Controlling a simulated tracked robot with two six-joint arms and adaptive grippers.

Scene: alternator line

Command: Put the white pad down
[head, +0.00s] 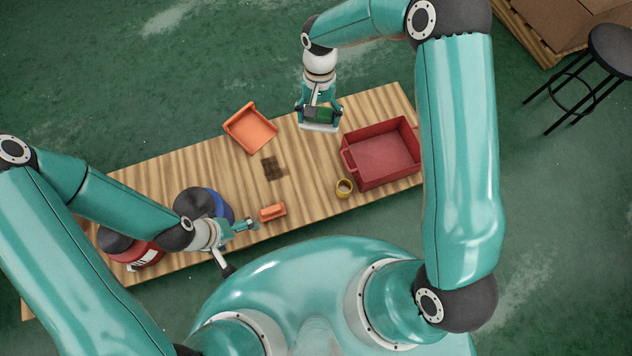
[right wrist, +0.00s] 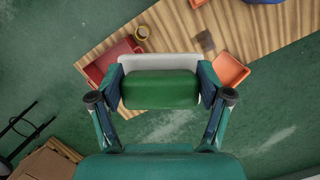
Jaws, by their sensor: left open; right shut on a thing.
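The white pad (head: 318,127) is in my right gripper (head: 320,113), near the far edge of the wooden table in the head view. In the right wrist view, the white pad (right wrist: 158,61) shows as a pale slab with a green block (right wrist: 160,90) on it, between the two fingers of my right gripper (right wrist: 160,82). The gripper is shut on it. I cannot tell how high it is above the table. My left gripper (head: 250,225) is open and empty over the near side, just left of a small orange block (head: 272,212).
On the wooden table (head: 315,200) are an orange tray (head: 250,130), a dark stain (head: 273,168), a red bin (head: 382,155), a yellow cup (head: 344,188), a blue round container (head: 222,204) and a red container (head: 143,255). A stool (head: 612,48) stands far right on the floor.

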